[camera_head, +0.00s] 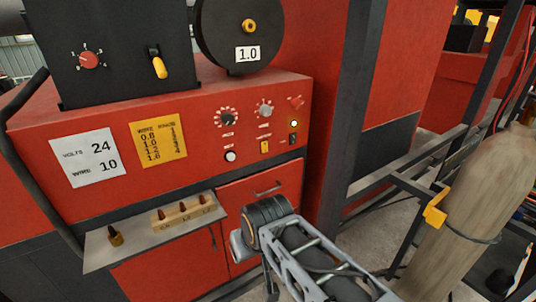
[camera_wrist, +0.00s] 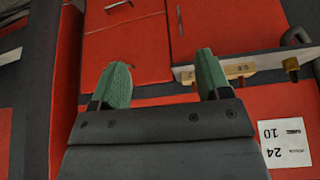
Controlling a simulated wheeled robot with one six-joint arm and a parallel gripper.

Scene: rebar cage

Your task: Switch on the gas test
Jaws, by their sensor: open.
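The red welding machine (camera_head: 185,175) has a front panel with two dials (camera_head: 264,110), a round white button (camera_head: 230,156), a small yellow switch (camera_head: 264,147), a small dark switch (camera_head: 292,140) and a glowing amber lamp (camera_head: 294,124). The labels are too small to read, so I cannot tell which control is the gas test. My gripper (camera_wrist: 163,80) is open and empty, its green fingertips apart in front of red panels in the wrist view. In the head view my wrist is below the controls, in front of the lower door; the fingertips are hidden there.
A shelf (camera_head: 105,250) with a wooden block of tips (camera_head: 185,215) juts out left of my wrist. A wire feeder with a spool (camera_head: 240,30) stands on top. A gas cylinder (camera_head: 465,215) and a dark metal frame (camera_head: 350,110) stand at right.

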